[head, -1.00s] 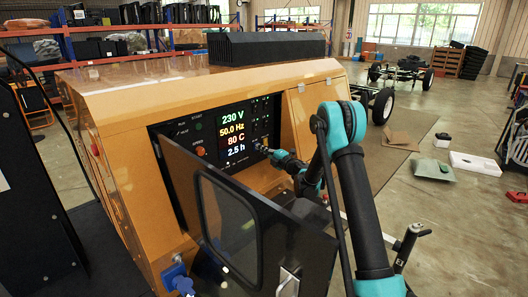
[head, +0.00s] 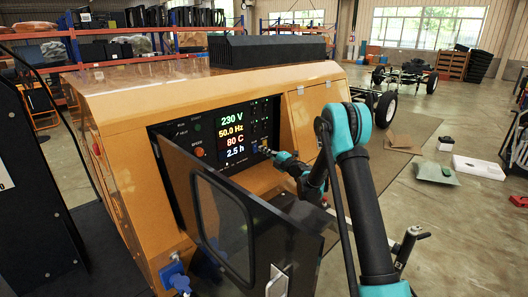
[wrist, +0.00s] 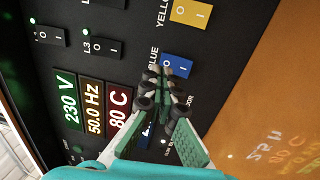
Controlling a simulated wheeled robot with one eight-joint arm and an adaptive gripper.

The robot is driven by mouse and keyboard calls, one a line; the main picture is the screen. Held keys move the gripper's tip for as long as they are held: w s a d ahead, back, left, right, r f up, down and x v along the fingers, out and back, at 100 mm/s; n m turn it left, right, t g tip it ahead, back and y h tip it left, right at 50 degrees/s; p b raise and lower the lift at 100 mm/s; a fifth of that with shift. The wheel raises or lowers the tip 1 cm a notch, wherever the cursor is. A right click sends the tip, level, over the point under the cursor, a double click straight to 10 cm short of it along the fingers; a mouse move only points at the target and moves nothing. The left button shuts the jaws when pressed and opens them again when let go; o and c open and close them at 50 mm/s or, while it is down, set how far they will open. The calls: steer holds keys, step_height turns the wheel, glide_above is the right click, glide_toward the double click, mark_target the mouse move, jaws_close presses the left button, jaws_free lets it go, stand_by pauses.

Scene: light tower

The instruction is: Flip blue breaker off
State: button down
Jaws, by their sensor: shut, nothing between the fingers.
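The blue breaker (wrist: 179,66) is on the dark panel, marked O and I, beside a printed BLUE label in the wrist view. My gripper (wrist: 163,70) is shut and empty, its fingertips at the breaker's lower-left edge, covering part of it. I cannot tell whether they touch it. In the head view, my gripper (head: 276,154) is at the right edge of the control panel, and the blue breaker is too small to make out clearly.
A yellow breaker (wrist: 190,13) is above the blue one, and black switches (wrist: 107,48) are to the left. The lit display (head: 232,135) is left of my gripper. An open dark door (head: 225,225) stands in front of the panel. Orange housing (wrist: 265,100) is to the right.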

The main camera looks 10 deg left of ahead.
steer(key=r+v, duration=0.2)
steer(key=v, duration=0.8)
steer(key=shift+s+d+r, duration=0.15)
steer(key=shift+d+r, duration=0.05)
steer(key=shift+d, duration=0.05)
